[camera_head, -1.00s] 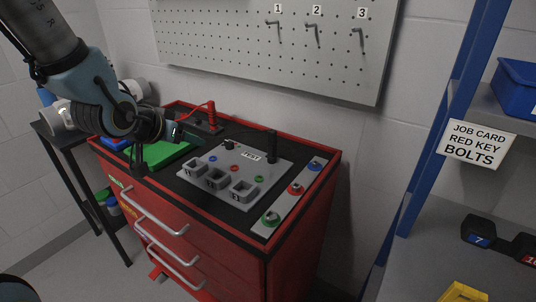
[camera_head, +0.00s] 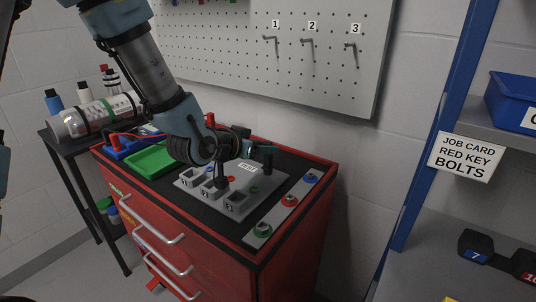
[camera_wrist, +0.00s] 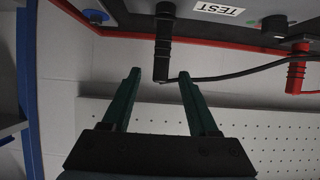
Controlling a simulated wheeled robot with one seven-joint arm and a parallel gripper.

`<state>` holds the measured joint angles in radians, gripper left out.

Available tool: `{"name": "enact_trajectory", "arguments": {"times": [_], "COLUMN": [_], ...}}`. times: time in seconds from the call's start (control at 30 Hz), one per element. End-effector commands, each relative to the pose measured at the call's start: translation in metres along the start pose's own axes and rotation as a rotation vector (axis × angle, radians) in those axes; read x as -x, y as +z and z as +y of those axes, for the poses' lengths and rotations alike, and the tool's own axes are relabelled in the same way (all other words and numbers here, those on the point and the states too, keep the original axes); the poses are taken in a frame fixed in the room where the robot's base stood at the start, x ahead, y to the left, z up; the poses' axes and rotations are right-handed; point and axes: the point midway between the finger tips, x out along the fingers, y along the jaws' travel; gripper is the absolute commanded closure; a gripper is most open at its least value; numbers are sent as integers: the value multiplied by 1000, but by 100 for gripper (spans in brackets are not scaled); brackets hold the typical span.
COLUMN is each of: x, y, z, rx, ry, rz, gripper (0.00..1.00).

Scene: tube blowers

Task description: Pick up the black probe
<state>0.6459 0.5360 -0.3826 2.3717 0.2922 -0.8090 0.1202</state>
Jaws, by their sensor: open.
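The black probe (camera_wrist: 163,42) stands upright on the grey test panel (camera_head: 264,195), near the TEST label. In the wrist view, which is upside down, its handle end lies between my two green fingertips. My gripper (camera_wrist: 159,76) is open, with a gap on each side of the probe. In the head view my gripper (camera_head: 262,151) is at the black probe (camera_head: 268,161) and partly covers it. The red probe (camera_wrist: 297,68) stands apart, off to the right in the wrist view.
The red tool chest (camera_head: 200,238) carries the panel with sockets and coloured buttons, plus a green tray (camera_head: 151,160). A pegboard (camera_head: 290,75) with numbered hooks is on the wall behind. A blue-framed shelf (camera_head: 432,130) stands at the right. A black cable (camera_wrist: 235,73) runs behind the probe.

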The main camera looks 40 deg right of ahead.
Motion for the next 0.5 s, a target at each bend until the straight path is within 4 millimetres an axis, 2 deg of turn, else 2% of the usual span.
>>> {"name": "enact_trajectory", "arguments": {"times": [0.23,0.5], "x": [-28,-31], "y": [-2,-1], "z": [0,0], "rx": [1,0], "ry": [0,-1], "rz": [0,0], "gripper": [40,40]}}
